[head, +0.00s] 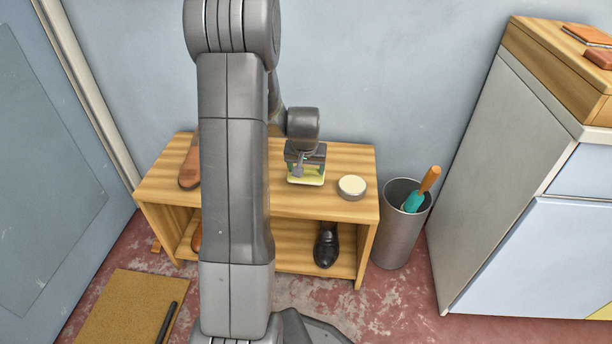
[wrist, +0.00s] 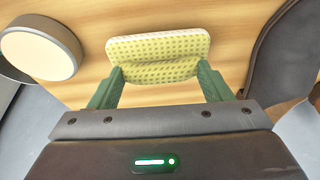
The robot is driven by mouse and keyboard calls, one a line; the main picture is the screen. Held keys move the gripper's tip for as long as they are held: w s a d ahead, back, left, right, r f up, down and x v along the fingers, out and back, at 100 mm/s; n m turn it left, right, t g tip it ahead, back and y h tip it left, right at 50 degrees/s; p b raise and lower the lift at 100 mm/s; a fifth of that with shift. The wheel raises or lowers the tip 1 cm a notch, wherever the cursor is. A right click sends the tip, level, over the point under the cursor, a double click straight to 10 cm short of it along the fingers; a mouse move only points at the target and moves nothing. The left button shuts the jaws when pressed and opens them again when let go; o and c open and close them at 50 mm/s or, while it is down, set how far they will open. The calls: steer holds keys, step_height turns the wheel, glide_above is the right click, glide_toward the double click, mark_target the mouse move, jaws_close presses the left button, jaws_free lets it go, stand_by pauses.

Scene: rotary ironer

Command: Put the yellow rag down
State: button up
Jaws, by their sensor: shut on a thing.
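The yellow rag (wrist: 158,55) is a pale yellow, dotted, folded cloth in the wrist view. The two green fingers of my gripper (wrist: 160,88) are shut on its near part, one at each side. In the head view my gripper (head: 306,172) is low over the top of the wooden shoe bench (head: 345,200), and a strip of the yellow rag (head: 306,181) shows beneath it. The rag is at or just above the bench top; I cannot tell whether it touches. My arm hides part of the bench.
A round tin (head: 352,187) with a cream top stands right of my gripper. A brown shoe (head: 190,167) is on the bench's left part, a black shoe (head: 326,246) on the lower shelf. A grey bin (head: 401,240) stands right of the bench, beside a cabinet (head: 500,180).

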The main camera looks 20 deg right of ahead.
step_height(320, 180, down, 2)
steer(key=shift+f, duration=0.1)
steer(key=o, duration=0.9)
steer(key=p+v, duration=0.3)
steer(key=v, duration=0.9)
steer(key=shift+p, duration=0.4)
